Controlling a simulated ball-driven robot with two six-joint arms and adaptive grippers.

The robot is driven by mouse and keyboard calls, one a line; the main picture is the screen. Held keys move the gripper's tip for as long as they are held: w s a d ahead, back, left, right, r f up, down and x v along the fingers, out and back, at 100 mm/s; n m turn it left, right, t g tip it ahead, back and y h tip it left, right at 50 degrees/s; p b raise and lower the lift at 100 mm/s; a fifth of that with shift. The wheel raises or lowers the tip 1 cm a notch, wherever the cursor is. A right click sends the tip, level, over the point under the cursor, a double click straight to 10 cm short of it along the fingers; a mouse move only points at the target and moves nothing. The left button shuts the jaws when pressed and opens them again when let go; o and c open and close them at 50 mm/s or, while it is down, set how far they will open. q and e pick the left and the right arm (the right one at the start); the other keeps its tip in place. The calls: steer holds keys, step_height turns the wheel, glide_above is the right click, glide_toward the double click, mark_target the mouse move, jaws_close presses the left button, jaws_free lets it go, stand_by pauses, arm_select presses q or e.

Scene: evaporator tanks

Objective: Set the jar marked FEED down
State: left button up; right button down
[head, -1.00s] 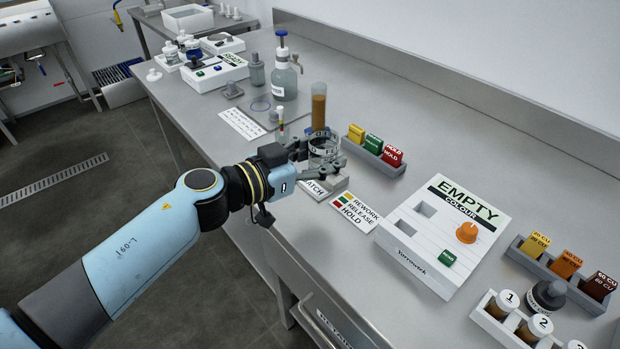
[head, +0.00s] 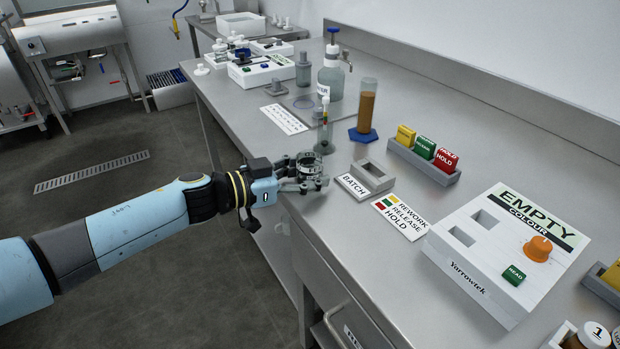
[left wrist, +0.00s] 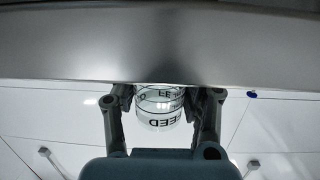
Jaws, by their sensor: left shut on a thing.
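The jar marked FEED (left wrist: 159,108) is clear, with dark lettering. It sits between the two fingers of my left gripper (left wrist: 161,103) in the left wrist view, and its lettering appears upside down there. In the head view my left gripper (head: 314,181) is shut on the jar (head: 306,162) at the front edge of the steel bench (head: 345,215), left of the grey BATCH holder (head: 372,176). The fingers hide part of the jar. I cannot tell whether its base touches the bench. My right gripper is not in view.
A hydrometer-like tube (head: 325,135) stands just behind the jar. A brown-filled cylinder (head: 366,108) stands on a blue base farther back. The REWORK/RELEASE/HOLD card (head: 400,217) and the EMPTY COLOUR box (head: 505,250) lie to the right. Bare bench shows between BATCH and the front edge.

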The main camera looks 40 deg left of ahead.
arm_select(q)
steer(key=o, duration=1.3)
steer(key=shift+o, duration=0.2)
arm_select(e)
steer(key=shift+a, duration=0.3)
